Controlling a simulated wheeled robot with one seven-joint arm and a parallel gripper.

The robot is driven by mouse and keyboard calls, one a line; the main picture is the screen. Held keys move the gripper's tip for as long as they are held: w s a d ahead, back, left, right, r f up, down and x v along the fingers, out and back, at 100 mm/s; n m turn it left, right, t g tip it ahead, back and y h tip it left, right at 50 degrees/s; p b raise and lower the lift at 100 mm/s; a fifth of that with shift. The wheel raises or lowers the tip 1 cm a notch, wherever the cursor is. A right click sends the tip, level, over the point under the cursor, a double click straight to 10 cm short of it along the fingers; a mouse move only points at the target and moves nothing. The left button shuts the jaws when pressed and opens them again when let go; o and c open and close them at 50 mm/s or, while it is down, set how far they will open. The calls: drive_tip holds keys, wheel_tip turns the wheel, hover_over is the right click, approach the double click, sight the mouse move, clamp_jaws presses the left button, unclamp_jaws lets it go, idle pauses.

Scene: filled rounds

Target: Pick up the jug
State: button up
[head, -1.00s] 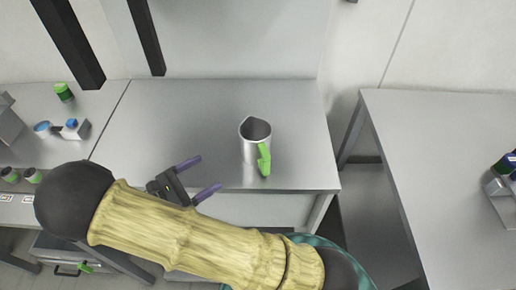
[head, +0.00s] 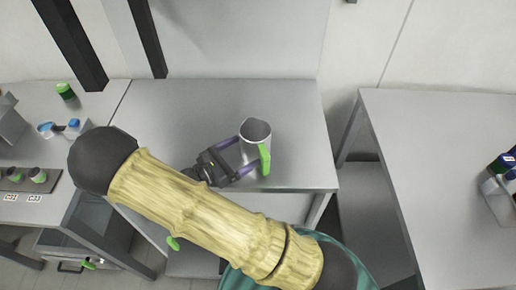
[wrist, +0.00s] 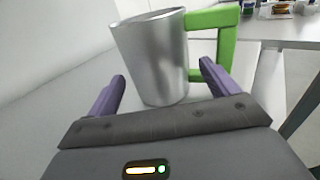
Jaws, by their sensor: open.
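The jug (head: 252,133) is a silver metal cup with a bright green handle on its right side. It stands upright on the grey table, near the front right part of the top. My gripper (head: 243,157) is open at the jug's left, with its purple fingers pointing at it. In the wrist view the jug (wrist: 152,58) stands ahead, between the lines of the two open fingers of my gripper (wrist: 162,84). Its green handle is above and beyond the right finger. The jug's base is partly out of clear sight in the head view.
The grey table (head: 190,105) is otherwise clear around the jug. Another table (head: 440,150) stands to the right across a gap, with a container of items (head: 502,180) at its edge. A left bench holds a green-lidded jar (head: 66,92) and small containers. A wall closes the back.

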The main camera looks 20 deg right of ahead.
sight(267, 135)
drive_tip(key=p+x, duration=0.1)
drive_tip(key=x, duration=0.4)
drive_tip(key=shift+w+r, duration=0.15)
drive_tip(key=shift+w, duration=0.05)
idle(0.5)
drive_tip(key=shift+w, duration=0.1)
drive_tip(key=c, duration=0.8)
drive_tip(key=shift+r, duration=0.1)
drive_tip(key=shift+r, duration=0.3)
wheel_tip(267, 135, up, 9)
drive_tip(key=shift+r, duration=0.15)
